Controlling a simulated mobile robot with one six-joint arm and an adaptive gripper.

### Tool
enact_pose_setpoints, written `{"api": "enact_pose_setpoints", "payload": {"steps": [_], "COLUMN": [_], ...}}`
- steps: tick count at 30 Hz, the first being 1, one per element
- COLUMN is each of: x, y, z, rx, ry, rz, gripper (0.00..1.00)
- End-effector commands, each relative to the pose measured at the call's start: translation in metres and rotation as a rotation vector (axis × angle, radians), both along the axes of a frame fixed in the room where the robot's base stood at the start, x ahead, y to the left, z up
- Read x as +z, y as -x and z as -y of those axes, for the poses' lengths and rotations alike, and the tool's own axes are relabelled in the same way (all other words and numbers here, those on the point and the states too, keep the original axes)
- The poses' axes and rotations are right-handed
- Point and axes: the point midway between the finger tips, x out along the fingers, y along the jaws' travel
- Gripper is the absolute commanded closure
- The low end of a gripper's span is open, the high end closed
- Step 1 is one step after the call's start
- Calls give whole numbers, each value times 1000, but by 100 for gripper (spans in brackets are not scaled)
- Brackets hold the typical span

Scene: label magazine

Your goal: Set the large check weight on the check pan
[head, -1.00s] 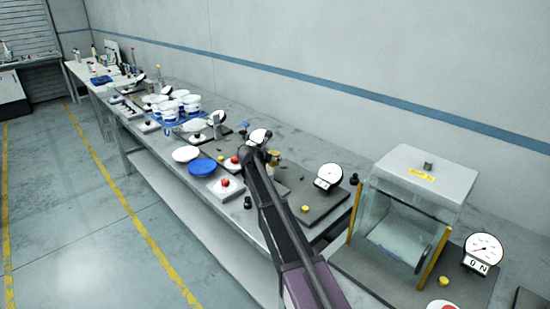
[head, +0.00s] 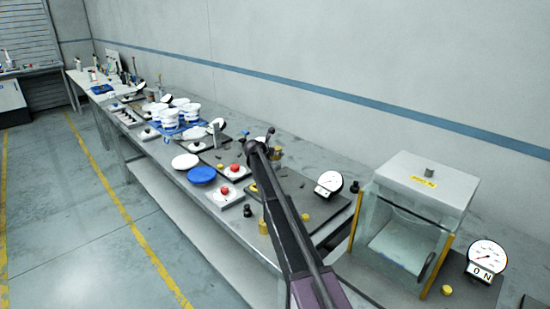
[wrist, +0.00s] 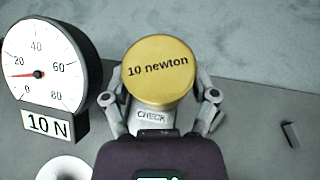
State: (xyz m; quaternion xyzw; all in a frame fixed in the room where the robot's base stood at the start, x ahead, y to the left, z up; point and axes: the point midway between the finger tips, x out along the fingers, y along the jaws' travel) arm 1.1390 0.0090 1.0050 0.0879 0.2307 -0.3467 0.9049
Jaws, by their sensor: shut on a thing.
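A gold round weight marked "10 newton" (wrist: 160,72) is between the two fingers of my gripper (wrist: 163,98) in the wrist view. My gripper is shut on it. Directly below the weight in the picture is a pale stand with a "CHECK" label (wrist: 152,116). The weight covers whatever is on top of this stand, so I cannot tell whether they touch. In the head view my gripper (head: 268,143) is over the bench and small, with a bit of gold (head: 277,155) beside it.
A small dark block (wrist: 290,136) lies right. In the head view a glass case (head: 412,225) stands right, and blue (head: 201,174) and white (head: 185,161) dishes lie left.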

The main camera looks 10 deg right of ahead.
Motion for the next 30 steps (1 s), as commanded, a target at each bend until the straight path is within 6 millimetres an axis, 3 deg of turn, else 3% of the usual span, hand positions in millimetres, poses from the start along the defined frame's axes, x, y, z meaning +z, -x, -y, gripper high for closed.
{"api": "enact_pose_setpoints", "payload": {"steps": [16, 21, 30], "x": [0, -1, -26], "y": [-8, -20, -19], "z": [2, 4, 4], "rx": [1, 0, 0], "ry": [2, 2, 2], "rz": [1, 1, 1], "gripper": [86, 86, 86]}}
